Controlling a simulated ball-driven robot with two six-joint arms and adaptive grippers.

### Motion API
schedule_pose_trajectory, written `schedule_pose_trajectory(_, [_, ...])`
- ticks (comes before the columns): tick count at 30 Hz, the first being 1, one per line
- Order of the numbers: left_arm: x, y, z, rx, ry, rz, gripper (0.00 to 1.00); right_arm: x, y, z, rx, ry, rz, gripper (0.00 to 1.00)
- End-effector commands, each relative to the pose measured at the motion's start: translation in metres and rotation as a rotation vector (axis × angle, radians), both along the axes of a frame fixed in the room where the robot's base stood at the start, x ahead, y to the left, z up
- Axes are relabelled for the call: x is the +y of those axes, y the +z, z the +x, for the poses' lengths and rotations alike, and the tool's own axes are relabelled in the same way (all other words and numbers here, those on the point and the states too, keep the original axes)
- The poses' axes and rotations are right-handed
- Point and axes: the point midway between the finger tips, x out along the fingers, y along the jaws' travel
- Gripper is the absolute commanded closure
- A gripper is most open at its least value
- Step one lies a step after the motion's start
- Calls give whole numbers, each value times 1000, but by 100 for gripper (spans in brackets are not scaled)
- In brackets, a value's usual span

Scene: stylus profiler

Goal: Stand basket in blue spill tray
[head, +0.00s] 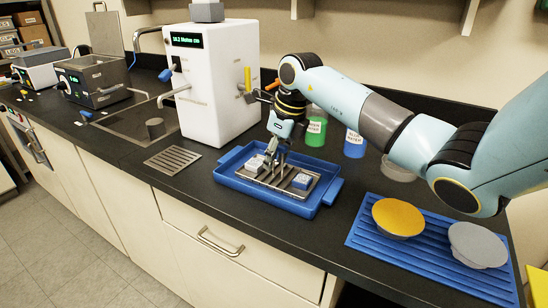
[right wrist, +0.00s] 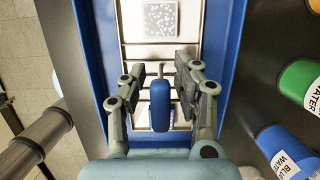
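The blue spill tray (head: 228,179) lies on the dark bench in front of the white instrument; its blue walls also flank the right wrist view (right wrist: 224,60). The basket (head: 283,176), a metal frame holding small white blocks, is inside the tray walls; the arm partly hides it. In the right wrist view its thin rails (right wrist: 124,42) and an upright blue grip (right wrist: 160,102) show. My right gripper (head: 272,152) points down over the basket. Its fingers (right wrist: 161,84) stand on either side of the blue grip, with gaps visible on both sides. My left gripper is not in view.
The white instrument (head: 212,85) stands close behind the tray. Green (head: 316,128) and blue (head: 354,143) labelled containers stand behind right. A ribbed blue mat (head: 365,237) with yellow (head: 398,217) and grey (head: 478,244) bowls lies right. A slotted drain plate (head: 172,160) is left.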

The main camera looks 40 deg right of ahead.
Motion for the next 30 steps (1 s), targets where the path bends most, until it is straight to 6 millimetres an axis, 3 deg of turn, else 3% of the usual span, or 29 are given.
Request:
schedule_pose_trajectory(15, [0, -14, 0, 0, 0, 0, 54, -9, 99, -25, -3, 0, -4, 69])
schedule_pose_trajectory(21, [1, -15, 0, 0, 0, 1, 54, -10, 112, -29, -1, -1, -3, 69])
schedule_pose_trajectory(30, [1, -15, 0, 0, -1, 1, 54, -9, 113, -30, -2, -1, -2, 69])
